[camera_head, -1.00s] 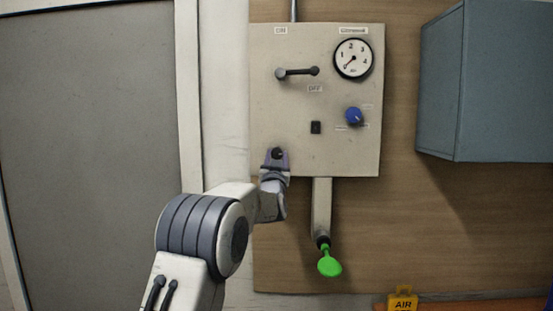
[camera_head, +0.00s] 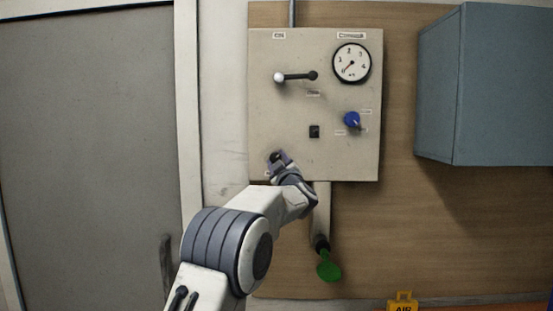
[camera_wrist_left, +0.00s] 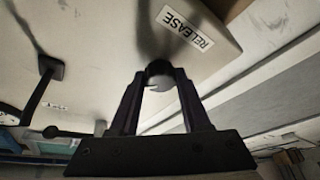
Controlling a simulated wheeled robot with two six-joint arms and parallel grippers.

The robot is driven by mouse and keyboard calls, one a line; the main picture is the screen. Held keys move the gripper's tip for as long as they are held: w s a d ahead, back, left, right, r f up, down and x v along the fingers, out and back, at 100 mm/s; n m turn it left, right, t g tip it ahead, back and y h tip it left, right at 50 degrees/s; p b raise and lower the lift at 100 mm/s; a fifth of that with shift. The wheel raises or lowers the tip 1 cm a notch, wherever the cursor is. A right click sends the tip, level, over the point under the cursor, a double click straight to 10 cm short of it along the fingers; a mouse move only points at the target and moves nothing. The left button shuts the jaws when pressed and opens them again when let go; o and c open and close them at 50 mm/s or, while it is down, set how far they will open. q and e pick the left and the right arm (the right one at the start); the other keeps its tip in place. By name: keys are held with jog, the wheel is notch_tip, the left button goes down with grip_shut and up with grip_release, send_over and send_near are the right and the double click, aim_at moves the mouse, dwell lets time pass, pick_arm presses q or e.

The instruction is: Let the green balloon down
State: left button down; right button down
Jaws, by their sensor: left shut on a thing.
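The green balloon (camera_head: 328,266) hangs small and limp from the nozzle at the lower end of the pipe (camera_head: 321,215) under the control panel (camera_head: 277,118). My left gripper (camera_head: 279,157) is at the panel's lower left. It is shut on a dark release knob, which shows between its fingers in the left wrist view (camera_wrist_left: 159,68). A RELEASE label (camera_wrist_left: 185,26) is on the panel beside that knob. In the head view, my gripper hides most of the knob and the label. My right gripper is not in view.
The panel also carries a lever (camera_head: 297,76), a gauge (camera_head: 351,64) with its needle low, a blue knob (camera_head: 352,120) and a black switch (camera_head: 314,131). A blue-grey cabinet (camera_head: 490,85) juts out at right.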

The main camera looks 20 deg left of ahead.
pick_arm(q)
jog(key=n+p, duration=0.1)
jog(key=n, duration=0.1)
jog(key=n+g+p, duration=0.1)
jog(key=n, duration=0.1)
jog(key=n+g+p, duration=0.1)
jog(key=n, duration=0.1)
jog(key=shift+d+r, duration=0.1)
jog(key=shift+r, duration=0.2)
jog(key=shift+n+g+p, duration=0.7)
jog(key=shift+n+p, duration=0.25)
jog(key=shift+n, duration=0.35)
jog(key=shift+f, duration=0.15)
jog(key=shift+c, duration=1.8)
grip_release()
jog(key=b+v, duration=0.5)
jog(key=v, duration=0.5)
jog(key=shift+s, duration=0.15)
